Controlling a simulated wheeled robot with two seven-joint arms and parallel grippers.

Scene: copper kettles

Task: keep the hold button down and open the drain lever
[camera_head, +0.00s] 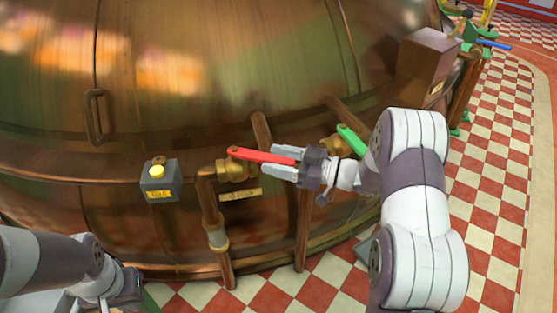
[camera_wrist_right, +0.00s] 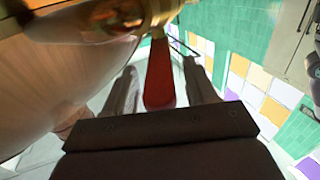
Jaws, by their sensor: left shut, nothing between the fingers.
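A grey box (camera_head: 158,187) with a yellow button (camera_head: 157,171) on top and a yellow label stands in front of the copper kettle; nothing touches the button. To its right, a red lever (camera_head: 262,156) lies across a brass valve (camera_head: 236,171) and points right. My right gripper (camera_head: 272,161) is open, its fingers on either side of the red lever's free end. In the right wrist view the red lever (camera_wrist_right: 160,75) lies between the fingers with gaps on both sides. My left gripper (camera_head: 132,284) is shut and empty at the lower left, below the box.
The kettle (camera_head: 230,70) fills the back, with a handle (camera_head: 94,115) at left. A green lever (camera_head: 352,140) on a second valve sits just behind my right arm. Copper pipes (camera_head: 302,235) run down to the checkered floor. A small label (camera_head: 240,194) sits under the red-lever valve.

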